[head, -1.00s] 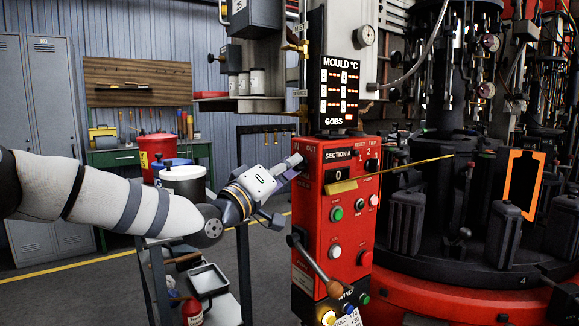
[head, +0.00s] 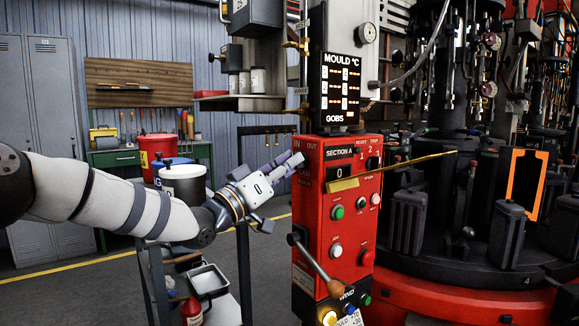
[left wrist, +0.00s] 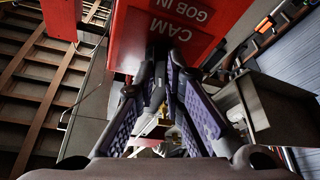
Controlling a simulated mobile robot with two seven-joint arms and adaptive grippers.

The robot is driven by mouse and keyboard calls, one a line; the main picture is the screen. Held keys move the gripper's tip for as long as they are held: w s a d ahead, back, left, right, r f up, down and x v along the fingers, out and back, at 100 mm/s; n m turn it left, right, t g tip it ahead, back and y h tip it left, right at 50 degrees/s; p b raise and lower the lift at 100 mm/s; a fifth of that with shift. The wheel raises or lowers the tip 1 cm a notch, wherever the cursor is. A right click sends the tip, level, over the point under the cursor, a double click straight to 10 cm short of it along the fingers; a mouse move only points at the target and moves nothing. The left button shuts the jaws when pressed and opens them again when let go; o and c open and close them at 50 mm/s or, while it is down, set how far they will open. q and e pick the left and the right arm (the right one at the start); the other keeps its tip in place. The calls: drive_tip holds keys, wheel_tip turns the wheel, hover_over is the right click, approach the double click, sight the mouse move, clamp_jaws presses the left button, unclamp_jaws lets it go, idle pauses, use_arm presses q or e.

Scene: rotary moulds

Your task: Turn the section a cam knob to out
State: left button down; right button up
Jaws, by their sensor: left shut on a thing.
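The red section A control box (head: 330,222) stands right of centre in the head view, with IN and OUT lettered at its upper left corner. My left gripper (head: 291,163) reaches it from the left at that corner. In the left wrist view its purple-padded fingers (left wrist: 165,85) close on the dark cam knob (left wrist: 160,49), below a red face (left wrist: 180,22) lettered CAM and GOB IN. The fingers hide most of the knob, and its pointer setting cannot be read. The knob is hidden in the head view. My right gripper is not in view.
A lever with a brown handle (head: 337,287) sticks out low on the box. The dark mould machine (head: 440,240) fills the right side. A trolley (head: 210,285) and drums (head: 183,183) stand to the left.

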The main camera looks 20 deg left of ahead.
use_arm(q)
drive_tip(key=shift+w+a+r+m+g+h+b, duration=0.2)
drive_tip(key=shift+m+g+h, duration=0.9)
drive_tip(key=shift+m, duration=2)
drive_tip(key=shift+s+d+m+g+h+b, duration=0.25)
drive_tip(key=shift+m+g+h, duration=0.9)
drive_tip(key=shift+m, duration=1.95)
drive_tip(key=shift+w+a+r+m+g+h+b, duration=0.2)
drive_tip(key=shift+m+g+h, duration=0.9)
drive_tip(key=shift+m, duration=2)
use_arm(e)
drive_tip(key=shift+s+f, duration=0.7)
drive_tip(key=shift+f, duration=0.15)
use_arm(q)
drive_tip(key=shift+m+g, duration=0.25)
drive_tip(key=shift+m, duration=0.05)
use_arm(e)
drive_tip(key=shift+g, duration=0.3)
use_arm(q)
drive_tip(key=c, duration=1.7)
unclamp_jaws()
drive_tip(key=shift+f, duration=0.15)
drive_tip(key=shift+f, duration=0.1)
drive_tip(key=v, duration=1.1)
drive_tip(key=shift+s+a, duration=0.3)
drive_tip(key=shift+a, duration=0.05)
